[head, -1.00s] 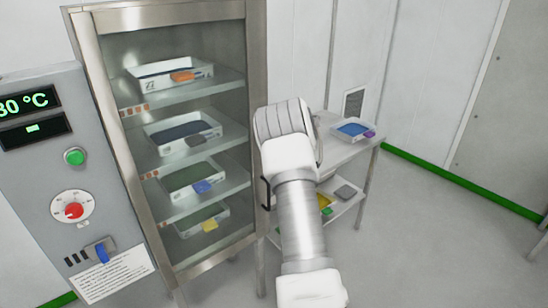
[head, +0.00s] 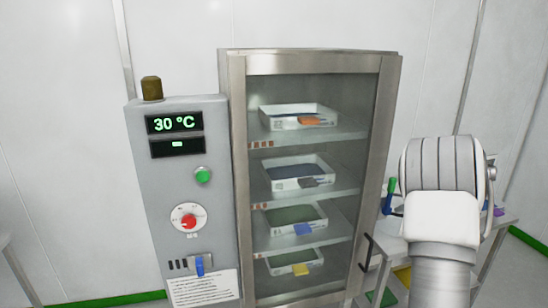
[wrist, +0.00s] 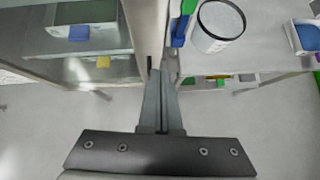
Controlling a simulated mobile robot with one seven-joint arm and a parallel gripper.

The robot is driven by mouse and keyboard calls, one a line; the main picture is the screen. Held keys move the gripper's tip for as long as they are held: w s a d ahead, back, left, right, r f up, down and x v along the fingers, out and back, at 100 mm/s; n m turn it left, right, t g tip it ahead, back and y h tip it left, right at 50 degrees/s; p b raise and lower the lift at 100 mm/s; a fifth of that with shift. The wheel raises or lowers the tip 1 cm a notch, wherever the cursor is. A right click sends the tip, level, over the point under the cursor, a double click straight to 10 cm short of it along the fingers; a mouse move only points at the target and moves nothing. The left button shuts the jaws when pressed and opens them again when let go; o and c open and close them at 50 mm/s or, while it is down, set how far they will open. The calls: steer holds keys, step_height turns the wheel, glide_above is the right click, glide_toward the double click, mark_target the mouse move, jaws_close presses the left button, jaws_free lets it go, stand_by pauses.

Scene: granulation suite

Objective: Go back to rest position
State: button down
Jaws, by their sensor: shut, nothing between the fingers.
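My gripper (wrist: 162,75) shows in the wrist view with its two fingers together and nothing between them. It hangs over the floor, beside the cabinet's door edge and handle side. In the head view my arm is at the right, in front of a side table, and hides my gripper there. The steel cabinet (head: 312,63) stands with its glass door shut. Behind the glass are several shelves with white trays, such as the top tray (head: 290,122), each with a coloured tag.
A grey control panel (head: 150,220) left of the cabinet reads 30 °C, with a green button (head: 203,175), a red knob (head: 188,222) and a blue lever (head: 200,265). The side table (wrist: 262,58) at the right holds a white round container (wrist: 216,30) and a tray (wrist: 305,38).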

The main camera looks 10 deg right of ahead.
steer(key=a+r+m+t+h, duration=0.35)
steer(key=r+m, duration=0.45)
steer(key=r, duration=0.6)
steer(key=s+a+r+m+h, duration=0.2)
steer(key=s+a+r+m, duration=0.45)
steer(key=m, duration=0.45)
steer(key=s+a+f+m+g+y, duration=0.2)
steer(key=s+a+m, duration=0.6)
steer(key=s+a, duration=0.4)
steer(key=s+a+f+m+g+y, duration=0.3)
steer(key=s+a+f+m+g, duration=0.2)
steer(key=s+a, duration=0.7)
steer(key=s+f+m, duration=0.2)
steer(key=s+m, duration=0.1)
steer(key=s, duration=0.2)
steer(key=shift+a+f+m+y, duration=0.2)
steer(key=shift+a+m+y, duration=0.1)
steer(key=shift+a+y, duration=0.05)
steer(key=shift+w, duration=0.1)
